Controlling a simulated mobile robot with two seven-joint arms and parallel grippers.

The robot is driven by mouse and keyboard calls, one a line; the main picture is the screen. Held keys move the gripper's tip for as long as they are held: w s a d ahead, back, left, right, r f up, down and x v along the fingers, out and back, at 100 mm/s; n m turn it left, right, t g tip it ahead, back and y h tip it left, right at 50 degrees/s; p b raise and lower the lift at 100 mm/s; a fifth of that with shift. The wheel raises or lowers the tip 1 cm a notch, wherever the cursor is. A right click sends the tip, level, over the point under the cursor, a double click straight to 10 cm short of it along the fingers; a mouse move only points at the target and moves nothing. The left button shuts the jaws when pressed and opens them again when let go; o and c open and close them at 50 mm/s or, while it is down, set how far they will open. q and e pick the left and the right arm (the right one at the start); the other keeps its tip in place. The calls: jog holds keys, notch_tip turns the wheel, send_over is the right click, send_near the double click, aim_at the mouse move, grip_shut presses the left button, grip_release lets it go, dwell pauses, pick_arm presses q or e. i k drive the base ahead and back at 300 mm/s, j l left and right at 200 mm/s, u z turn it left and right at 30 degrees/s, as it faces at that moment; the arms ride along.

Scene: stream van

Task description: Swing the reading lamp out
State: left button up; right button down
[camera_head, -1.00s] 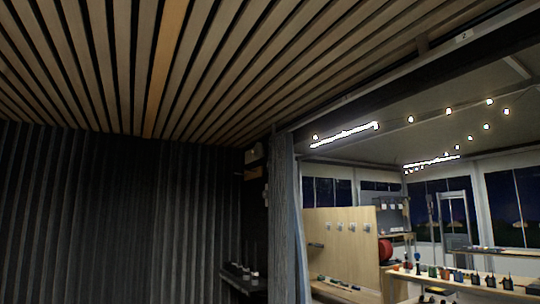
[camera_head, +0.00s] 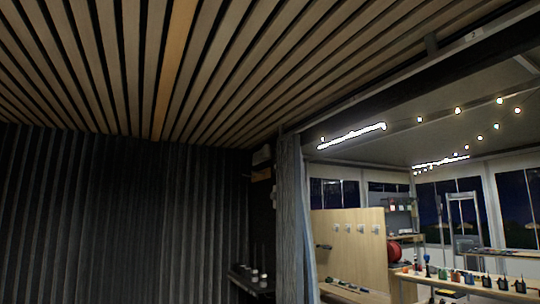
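I cannot make out a reading lamp for certain in the head view. Neither of my grippers is in view.
A grey curtain (camera_head: 291,220) hangs at the opening's left edge. A dark shelf (camera_head: 250,281) with small items is low beside it. Through the opening are a wooden panel (camera_head: 347,243), a red reel (camera_head: 393,250) and a bench (camera_head: 445,284) with several radios. Dark ribbed wall (camera_head: 110,220) fills the left.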

aim_at(267, 150)
jog(key=z, duration=0.2)
jog(key=i+j+z, duration=0.2)
jog(key=z, duration=0.2)
jog(key=i+j+z, duration=0.1)
jog(key=j+z, duration=0.25)
jog(key=i+j+z, duration=0.1)
jog(key=j, duration=0.35)
jog(key=i+j+z, duration=0.1)
jog(key=j, duration=0.4)
jog(key=i+j+z, duration=0.1)
jog(key=j, duration=0.4)
jog(key=i+j+z, duration=0.1)
jog(key=j, duration=0.4)
jog(key=i+j, duration=0.1)
jog(key=j, duration=0.45)
jog(key=i+j, duration=0.1)
jog(key=j, duration=1)
jog(key=i+z, duration=0.05)
jog(key=i, duration=0.05)
